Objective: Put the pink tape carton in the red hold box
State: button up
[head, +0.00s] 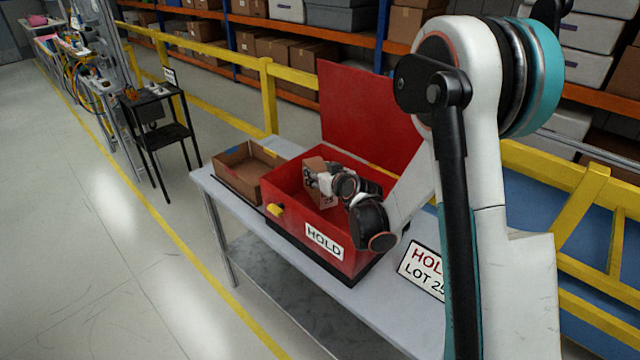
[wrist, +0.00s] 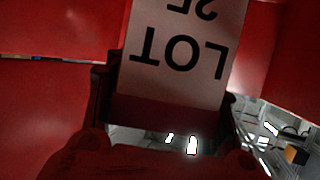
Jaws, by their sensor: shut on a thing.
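My gripper (head: 325,184) is shut on a brown carton (head: 315,170) with dark lettering. In the wrist view the carton (wrist: 183,50) shows a pale, pinkish face reading "LOT" and part of a number, upside down, between my fingers (wrist: 166,98). No pink tape can be made out. The red hold box (head: 289,225) stands on the table with its lid raised at the back and "HOLD" on its front. The carton and gripper are within the box opening, with red walls around them. Whether the carton touches the box floor is hidden.
An open cardboard tray (head: 236,189) sits on the grey table (head: 385,318), left of the red box. A sign (head: 421,268) stands to the right of the box. A yellow rail (head: 268,95) runs behind the table. A black stand (head: 160,120) is farther left.

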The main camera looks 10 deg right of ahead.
notch_tip(320, 180, down, 3)
jog(key=shift+f+b, duration=0.1)
jog(key=shift+b, duration=0.3)
jog(key=shift+f+b, duration=0.25)
jog(key=shift+b, duration=0.15)
jog(key=shift+f, duration=0.25)
jog(key=o, duration=1.4)
jog(key=shift+r, duration=0.15)
